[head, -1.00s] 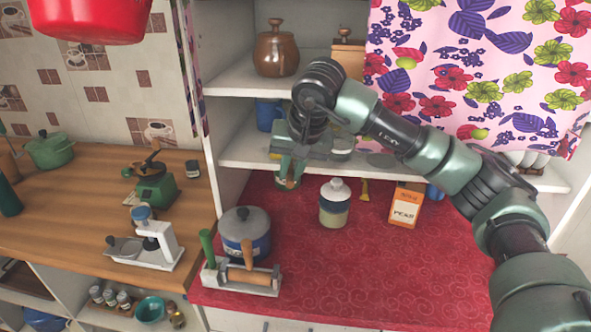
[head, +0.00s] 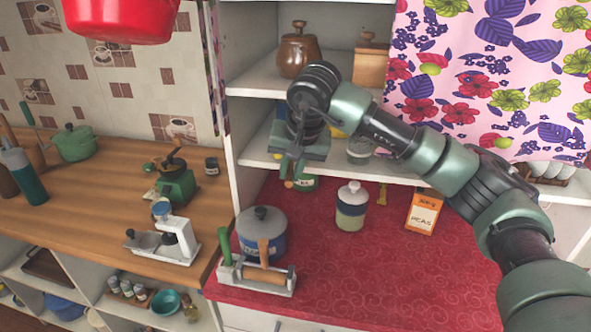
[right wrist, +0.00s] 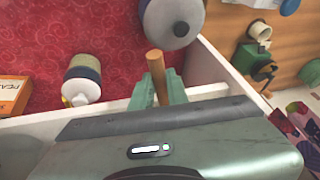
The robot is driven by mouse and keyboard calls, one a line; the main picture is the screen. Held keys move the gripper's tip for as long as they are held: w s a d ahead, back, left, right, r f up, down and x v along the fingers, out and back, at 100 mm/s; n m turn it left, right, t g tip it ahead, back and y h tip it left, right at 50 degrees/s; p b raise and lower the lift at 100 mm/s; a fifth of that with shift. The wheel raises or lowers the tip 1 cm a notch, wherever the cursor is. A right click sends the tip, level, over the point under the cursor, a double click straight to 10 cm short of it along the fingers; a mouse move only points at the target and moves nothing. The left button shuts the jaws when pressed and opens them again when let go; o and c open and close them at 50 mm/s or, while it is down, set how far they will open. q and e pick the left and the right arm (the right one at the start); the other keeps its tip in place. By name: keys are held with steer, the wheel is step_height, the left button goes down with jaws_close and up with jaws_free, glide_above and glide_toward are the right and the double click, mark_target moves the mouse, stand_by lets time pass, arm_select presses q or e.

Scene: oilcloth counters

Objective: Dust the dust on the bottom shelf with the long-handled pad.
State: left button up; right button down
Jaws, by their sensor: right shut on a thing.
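My right gripper (head: 299,160) is at the left part of the bottom shelf (head: 258,153), at its front edge. It is shut on the long-handled pad. The end of the wooden handle (right wrist: 157,72) sticks out between the green fingers in the right wrist view. In the head view only a short brown tip of it shows below the fingers. The pad head is hidden behind the gripper and wrist. I cannot make out the dust; my arm covers much of the shelf. My left gripper is not in view.
A grey jar (head: 360,150) stands on the bottom shelf right of the gripper. A flowered curtain (head: 500,80) hangs at right.

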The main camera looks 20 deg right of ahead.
steer(key=s+d+b, duration=0.2)
steer(key=s+d, duration=0.1)
steer(key=d, duration=0.2)
steer(key=shift+s, duration=0.2)
stand_by(0.8)
steer(key=shift+r, duration=0.1)
steer(key=s+a+r+b, duration=0.1)
steer(key=s+a, duration=0.7)
steer(key=s, duration=0.3)
steer(key=shift+s+r+b, duration=0.15)
steer(key=shift+s+b, duration=0.15)
steer(key=shift+b, duration=0.05)
stand_by(0.4)
steer(key=shift+d, duration=0.1)
